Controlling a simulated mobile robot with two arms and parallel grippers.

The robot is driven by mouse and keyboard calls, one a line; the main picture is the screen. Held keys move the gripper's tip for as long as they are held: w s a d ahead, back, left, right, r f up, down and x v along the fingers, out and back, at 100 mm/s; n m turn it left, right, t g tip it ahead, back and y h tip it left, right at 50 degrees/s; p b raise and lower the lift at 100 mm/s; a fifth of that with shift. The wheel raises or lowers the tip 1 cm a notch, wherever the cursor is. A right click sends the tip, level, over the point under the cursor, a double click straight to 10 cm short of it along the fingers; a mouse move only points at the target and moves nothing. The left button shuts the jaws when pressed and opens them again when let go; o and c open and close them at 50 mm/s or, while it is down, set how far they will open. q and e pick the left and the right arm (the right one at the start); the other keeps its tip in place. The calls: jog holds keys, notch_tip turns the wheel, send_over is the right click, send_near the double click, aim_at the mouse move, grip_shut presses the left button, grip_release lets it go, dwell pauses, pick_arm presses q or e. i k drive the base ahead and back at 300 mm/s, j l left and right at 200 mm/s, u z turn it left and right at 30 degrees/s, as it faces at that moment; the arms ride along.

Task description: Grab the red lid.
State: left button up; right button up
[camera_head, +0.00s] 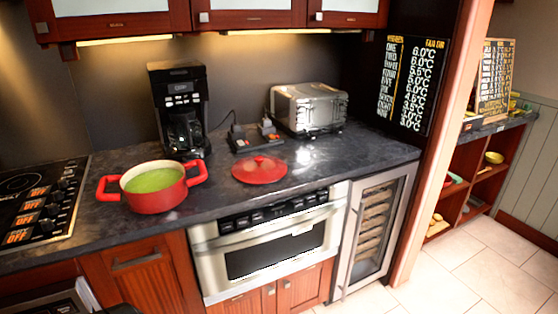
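The red lid (260,169) lies flat on the dark countertop (225,198), its small knob facing up. It is right of the red pot (156,198) and apart from it. The pot stands upright and uncovered, with two side handles and green contents. Neither of my grippers can be made out in the head view. A small dark shape at the bottom edge, left of centre, is too cut off to identify.
A black coffee maker (181,110) stands behind the pot. A silver toaster (308,108) and a small dark tray (255,138) are behind the lid. A cooktop (38,205) is at left. A microwave drawer (270,243) sits below the counter. Counter space right of the lid is clear.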

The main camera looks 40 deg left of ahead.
aim_at(259, 169)
jog(key=i+l+u, duration=0.1)
jog(key=i+u, duration=0.3)
jog(key=i+l+u, duration=0.2)
jog(key=i+u, duration=0.2)
